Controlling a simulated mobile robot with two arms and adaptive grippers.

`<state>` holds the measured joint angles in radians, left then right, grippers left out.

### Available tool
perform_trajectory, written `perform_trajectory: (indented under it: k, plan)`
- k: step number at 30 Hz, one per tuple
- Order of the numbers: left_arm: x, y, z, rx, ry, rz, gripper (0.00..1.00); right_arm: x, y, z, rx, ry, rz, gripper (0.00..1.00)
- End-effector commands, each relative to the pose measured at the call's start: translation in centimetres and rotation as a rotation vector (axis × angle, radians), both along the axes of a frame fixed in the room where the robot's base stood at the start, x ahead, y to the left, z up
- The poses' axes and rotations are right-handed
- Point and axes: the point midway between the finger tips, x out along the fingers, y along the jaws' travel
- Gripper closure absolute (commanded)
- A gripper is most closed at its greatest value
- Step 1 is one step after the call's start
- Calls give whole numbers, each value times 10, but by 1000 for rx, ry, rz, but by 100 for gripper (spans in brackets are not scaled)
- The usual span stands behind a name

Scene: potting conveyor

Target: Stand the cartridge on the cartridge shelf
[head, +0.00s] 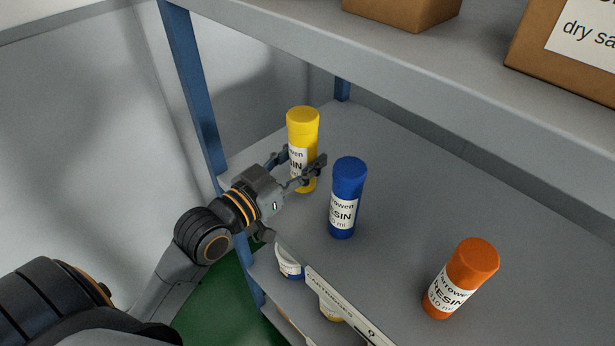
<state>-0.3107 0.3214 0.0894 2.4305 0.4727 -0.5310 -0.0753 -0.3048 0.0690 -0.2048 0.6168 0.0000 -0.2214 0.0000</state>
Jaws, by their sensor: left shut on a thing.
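A yellow resin cartridge (303,125) stands upright at the left of the grey cartridge shelf (400,150). My left gripper (302,170) is shut on the yellow cartridge, with its fingers around the lower half and partly hiding the label. The cartridge's base appears at or just above the shelf surface; I cannot tell if it touches. A blue resin cartridge (346,200) stands upright just to the right and nearer the front edge, close to the gripper's finger. An orange resin cartridge (461,279) stands farther right. My right gripper is not in view.
A blue post (195,90) rises at the shelf's left, close to my left arm. An upper shelf (420,60) with cardboard boxes (560,60) overhangs the back. A lower level holds white containers (290,269). The middle and back of the cartridge shelf are clear.

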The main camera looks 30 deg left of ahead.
Motion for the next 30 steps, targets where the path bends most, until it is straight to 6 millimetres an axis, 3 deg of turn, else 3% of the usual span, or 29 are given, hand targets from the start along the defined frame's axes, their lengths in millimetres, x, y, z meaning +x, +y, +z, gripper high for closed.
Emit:
perform_trajectory:
  k: [3, 9, 22, 23, 25, 26, 30]
  plan:
    - [0, 0, -11, -2, 0, 0, 100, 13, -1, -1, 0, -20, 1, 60]
    - [0, 0, -38, -1, -1, 0, 100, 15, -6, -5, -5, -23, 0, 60]
    - [0, 0, -44, -1, -4, 0, 100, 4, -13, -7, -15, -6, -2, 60]
    - [0, 0, -45, 0, -1, 0, 49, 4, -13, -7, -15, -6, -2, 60]
    - [0, 0, -44, 0, -1, 0, 35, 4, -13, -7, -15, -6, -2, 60]
    - [0, 0, -44, -1, -1, 0, 32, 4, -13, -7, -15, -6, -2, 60]
    - [0, 0, -44, -1, -1, 0, 32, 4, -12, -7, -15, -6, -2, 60]
